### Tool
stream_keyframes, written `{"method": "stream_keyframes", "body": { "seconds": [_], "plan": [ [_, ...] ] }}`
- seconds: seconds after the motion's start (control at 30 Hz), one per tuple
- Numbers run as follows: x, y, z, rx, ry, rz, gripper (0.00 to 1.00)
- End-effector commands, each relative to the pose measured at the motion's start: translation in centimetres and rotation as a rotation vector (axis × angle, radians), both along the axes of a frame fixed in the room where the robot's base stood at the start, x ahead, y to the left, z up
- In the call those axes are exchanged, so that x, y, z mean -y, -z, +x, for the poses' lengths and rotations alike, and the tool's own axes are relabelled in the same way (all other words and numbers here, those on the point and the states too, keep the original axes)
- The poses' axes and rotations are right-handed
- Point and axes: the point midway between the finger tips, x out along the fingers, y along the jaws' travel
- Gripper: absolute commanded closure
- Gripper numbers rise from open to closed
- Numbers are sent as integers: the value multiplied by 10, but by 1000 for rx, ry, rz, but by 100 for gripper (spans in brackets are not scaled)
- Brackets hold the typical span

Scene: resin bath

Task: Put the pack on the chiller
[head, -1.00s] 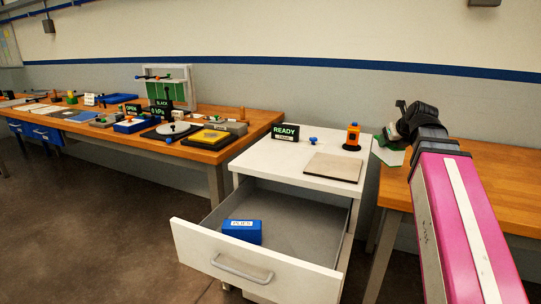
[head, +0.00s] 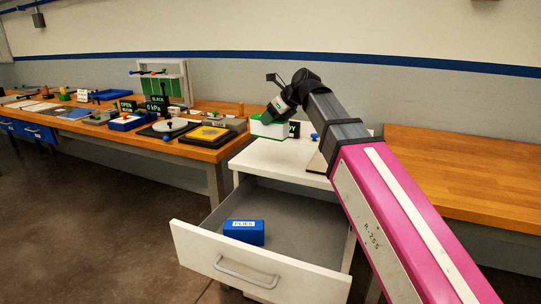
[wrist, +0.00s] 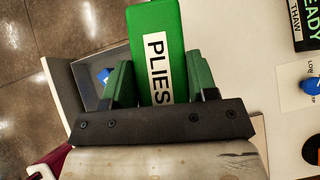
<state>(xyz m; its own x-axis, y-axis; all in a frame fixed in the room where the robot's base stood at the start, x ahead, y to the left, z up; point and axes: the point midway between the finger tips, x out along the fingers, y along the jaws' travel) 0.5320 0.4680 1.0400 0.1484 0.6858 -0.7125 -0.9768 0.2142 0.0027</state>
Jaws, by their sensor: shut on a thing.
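A green pack (wrist: 155,25) with a white PLIES label is between the jaws of my gripper (wrist: 160,85). In the head view my gripper (head: 276,108) holds the pack (head: 266,130) over the back left part of a white cabinet's top (head: 270,156); the gap beneath it is hard to judge. A blue pack (head: 243,232) with a white label lies in the cabinet's open drawer (head: 285,215), and a bit of it shows in the wrist view (wrist: 103,75). No label names the chiller. A beige plate (head: 317,164) on the cabinet is mostly hidden by my arm.
A READY THAW sign (wrist: 308,22) and a blue knob (wrist: 311,87) are on the cabinet top. The left bench (head: 205,155) carries several devices. The right wooden bench (head: 460,170) looks clear where visible.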

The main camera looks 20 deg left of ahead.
Motion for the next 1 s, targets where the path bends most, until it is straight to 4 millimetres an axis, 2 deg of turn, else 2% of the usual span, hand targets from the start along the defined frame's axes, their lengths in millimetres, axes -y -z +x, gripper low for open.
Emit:
{"method": "stream_keyframes", "body": {
  "seconds": [0.03, 0.13, 0.27, 0.37, 0.8, 1.0],
  "plan": [
    [-16, -3, -7, 1, -35, 3, 78],
    [-35, -6, -21, 3, -86, 5, 78],
    [-49, -8, -30, 3, -123, 7, 78],
    [-51, -6, -26, 3, -131, 8, 78],
    [-30, 44, 54, 2, -129, 6, 78],
    [-23, 58, 77, 2, -130, 8, 78]
  ]
}}
